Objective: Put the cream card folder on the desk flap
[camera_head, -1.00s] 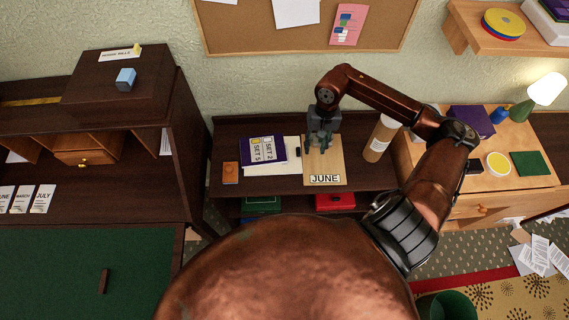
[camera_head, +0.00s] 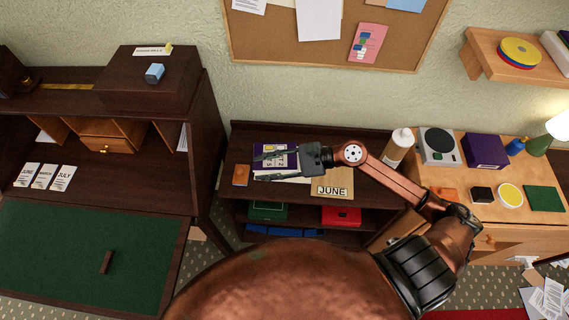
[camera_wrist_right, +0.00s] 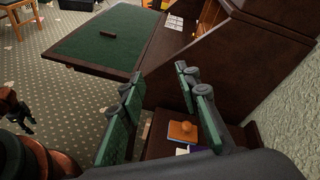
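The cream card folder (camera_head: 345,179), with a JUNE label on its front edge, lies flat on the low dark shelf top. My right wrist covers part of it. The desk flap (camera_head: 60,255) is the green-lined leaf at the left, lowered flat; it also shows in the right wrist view (camera_wrist_right: 98,38). My right gripper (camera_head: 262,166) points left above the purple book, left of the folder. Its fingers are spread with nothing between them, as they also are in the right wrist view (camera_wrist_right: 160,95).
A white bottle (camera_head: 397,148) stands to the right. The desk's tall side (camera_head: 208,145) rises between shelf and flap.

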